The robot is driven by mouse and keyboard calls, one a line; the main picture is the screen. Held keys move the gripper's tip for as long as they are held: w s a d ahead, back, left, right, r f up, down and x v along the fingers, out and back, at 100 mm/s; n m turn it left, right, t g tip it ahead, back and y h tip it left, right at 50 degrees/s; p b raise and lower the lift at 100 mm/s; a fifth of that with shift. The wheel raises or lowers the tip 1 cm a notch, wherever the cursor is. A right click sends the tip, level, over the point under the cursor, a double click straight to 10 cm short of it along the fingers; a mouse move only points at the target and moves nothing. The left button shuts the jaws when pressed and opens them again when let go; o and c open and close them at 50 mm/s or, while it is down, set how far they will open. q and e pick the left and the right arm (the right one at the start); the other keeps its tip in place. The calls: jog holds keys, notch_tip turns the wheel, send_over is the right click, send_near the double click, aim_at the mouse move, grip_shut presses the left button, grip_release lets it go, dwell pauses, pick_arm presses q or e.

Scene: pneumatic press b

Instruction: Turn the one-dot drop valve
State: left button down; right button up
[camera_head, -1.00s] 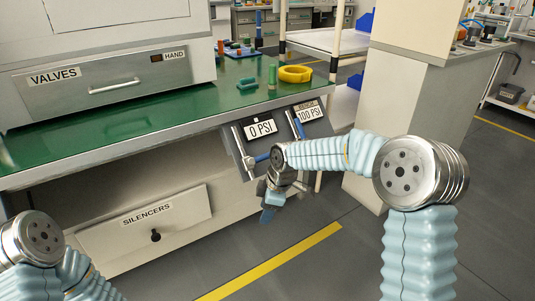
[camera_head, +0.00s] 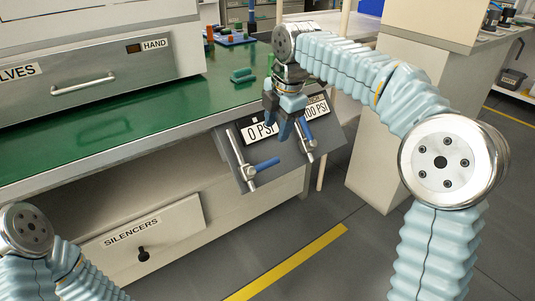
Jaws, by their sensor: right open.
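A tilted grey panel (camera_head: 228,150) hangs at the bench's front corner. Its left display (camera_head: 262,131) reads 0 PSI; the right display (camera_head: 317,109) reads 100 PSI, its left edge partly covered. Below the displays are a left valve (camera_head: 262,166) and a right valve (camera_head: 307,140), each a silver pipe with a blue lever. The dot marks are too small to tell which valve has one. My right gripper (camera_head: 284,122) is open and empty, pointing down in front of the panel between the displays, close to the right valve. I cannot tell whether it touches. My left gripper is out of view.
The green bench top (camera_head: 130,120) carries a cabinet with a drawer (camera_head: 95,90) marked VALVES and a green block (camera_head: 242,75). A SILENCERS drawer (camera_head: 180,224) is below. A pale cabinet (camera_head: 375,165) stands right. The floor before the panel is clear.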

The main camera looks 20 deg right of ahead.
aim_at(269, 161)
jog(key=b+x, duration=0.2)
jog(key=x, duration=1)
jog(key=shift+f+b, duration=0.35)
jog(key=shift+b, duration=0.05)
jog(key=shift+c, duration=0.3)
grip_shut()
